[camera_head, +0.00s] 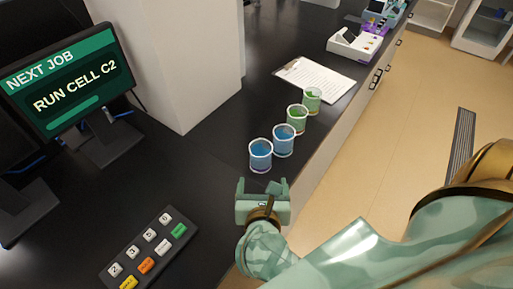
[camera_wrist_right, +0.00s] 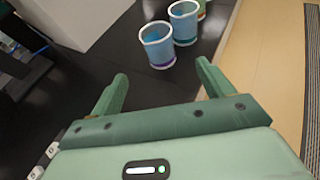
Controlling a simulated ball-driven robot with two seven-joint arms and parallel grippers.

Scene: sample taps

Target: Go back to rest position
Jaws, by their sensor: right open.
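My right gripper (camera_head: 263,187) is above the dark bench near its front edge, with its two fingers apart and nothing between them. It also shows in the right wrist view (camera_wrist_right: 161,85), open and empty. A blue cup (camera_head: 260,156) stands upright just beyond the fingertips, apart from them; it shows in the right wrist view too (camera_wrist_right: 157,46). My left gripper is in neither view.
Behind the near cup stand another blue cup (camera_head: 284,141) and two green cups (camera_head: 297,119) (camera_head: 312,100). A button panel (camera_head: 149,249) lies at the lower left. A monitor (camera_head: 62,83) reads "RUN CELL C2". A clipboard (camera_head: 314,79) lies farther back.

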